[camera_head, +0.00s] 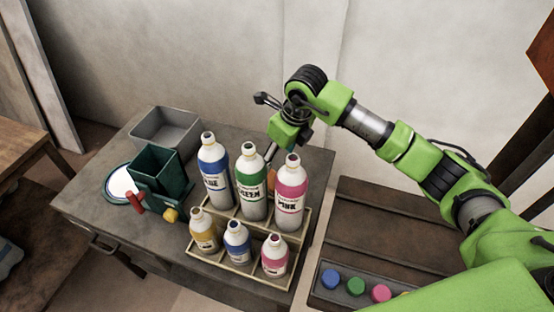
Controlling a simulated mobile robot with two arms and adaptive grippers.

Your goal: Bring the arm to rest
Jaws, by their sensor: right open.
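My right arm, green with grey and black joints, reaches in from the lower right of the head view. Its wrist is over the back right of the table (90,205), behind the bottles. My right gripper (266,125) is open, with one dark finger pointing left and another part reaching down behind the green bottle (250,184). I see nothing held in it, though the bottles partly hide it. My left gripper is not in view.
A wooden rack (240,272) holds blue (214,170), green and pink (291,190) bottles behind several smaller ones. A dark green container (155,175) and grey bin (168,130) stand left. Coloured caps (355,286) sit in a tray at lower right.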

